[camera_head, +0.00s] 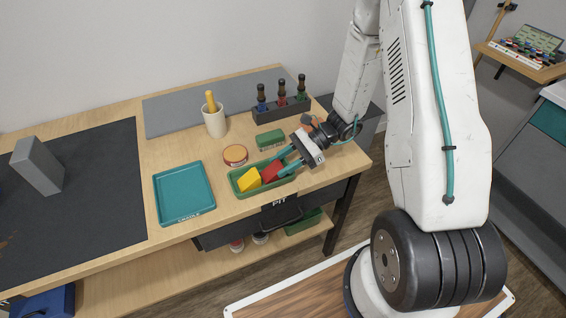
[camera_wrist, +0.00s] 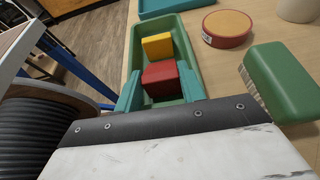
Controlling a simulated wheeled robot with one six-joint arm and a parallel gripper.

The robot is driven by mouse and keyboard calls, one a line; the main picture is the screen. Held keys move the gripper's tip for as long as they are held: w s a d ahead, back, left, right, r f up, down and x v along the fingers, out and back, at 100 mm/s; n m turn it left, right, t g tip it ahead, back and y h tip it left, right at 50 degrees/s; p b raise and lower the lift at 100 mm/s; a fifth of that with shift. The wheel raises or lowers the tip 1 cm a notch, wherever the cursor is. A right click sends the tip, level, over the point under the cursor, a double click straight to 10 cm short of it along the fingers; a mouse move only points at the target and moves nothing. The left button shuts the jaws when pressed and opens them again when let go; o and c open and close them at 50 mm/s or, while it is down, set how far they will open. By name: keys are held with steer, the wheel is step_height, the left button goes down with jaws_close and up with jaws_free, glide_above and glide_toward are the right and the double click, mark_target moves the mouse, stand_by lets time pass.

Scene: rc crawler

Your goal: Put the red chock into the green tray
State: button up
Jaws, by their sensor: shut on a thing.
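The red chock (camera_head: 272,170) is in the green tray (camera_head: 235,189), beside a yellow chock (camera_head: 249,180). In the wrist view the red chock (camera_wrist: 161,79) lies nearer to me than the yellow chock (camera_wrist: 157,46), both within the walls of the green tray (camera_wrist: 190,50). My gripper (camera_head: 285,164) reaches down into the right end of the tray, and its teal fingers are shut on the red chock. In the wrist view the fingers flank the red chock on both sides. Whether the chock touches the tray floor I cannot tell.
A teal tray (camera_head: 184,192) lies left of the green tray. A round tin (camera_head: 235,155), a green brush (camera_head: 270,140), a cup (camera_head: 215,122) and a rack of bottles (camera_head: 282,108) stand behind. A grey block (camera_head: 37,165) stands on the dark mat (camera_head: 90,190).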

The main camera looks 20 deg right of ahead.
steer(key=o, duration=0.8)
steer(key=shift+f, duration=0.1)
steer(key=shift+c, duration=0.2)
